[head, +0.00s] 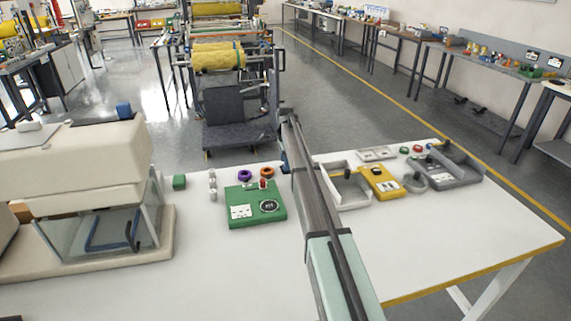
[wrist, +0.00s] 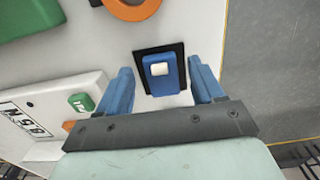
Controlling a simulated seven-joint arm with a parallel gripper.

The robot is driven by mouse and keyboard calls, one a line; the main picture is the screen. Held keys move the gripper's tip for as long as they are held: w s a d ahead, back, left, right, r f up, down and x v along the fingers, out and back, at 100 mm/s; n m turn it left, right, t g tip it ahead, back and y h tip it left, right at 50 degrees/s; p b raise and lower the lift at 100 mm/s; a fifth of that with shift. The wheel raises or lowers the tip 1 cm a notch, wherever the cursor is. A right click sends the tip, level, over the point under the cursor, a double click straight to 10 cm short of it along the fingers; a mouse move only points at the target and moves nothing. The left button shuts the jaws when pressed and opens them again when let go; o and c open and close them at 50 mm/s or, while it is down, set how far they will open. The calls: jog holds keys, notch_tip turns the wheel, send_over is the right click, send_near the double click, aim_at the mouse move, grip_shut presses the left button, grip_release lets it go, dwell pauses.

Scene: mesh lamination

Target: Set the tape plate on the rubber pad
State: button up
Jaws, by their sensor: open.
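In the wrist view a blue block-like piece with a white patch (wrist: 159,70), which looks like the tape plate, lies on a square black pad (wrist: 178,50), apparently the rubber pad. The pad's dark border shows around the piece. My gripper (wrist: 160,72) is open, with one blue finger on each side of the piece and visible gaps between. I cannot tell how high the fingertips are above the table. In the head view my arm hides the piece and the pad; only a bit of blue finger shows beside it.
A green device (head: 240,192) and an orange ring (head: 267,172) lie left of my arm. A white tray (head: 350,198), a yellow device (head: 381,182) and a grey tray (head: 460,180) stand right. A beige machine (head: 70,165) fills the left.

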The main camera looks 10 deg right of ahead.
notch_tip(320, 180, up, 11)
dwell(0.4)
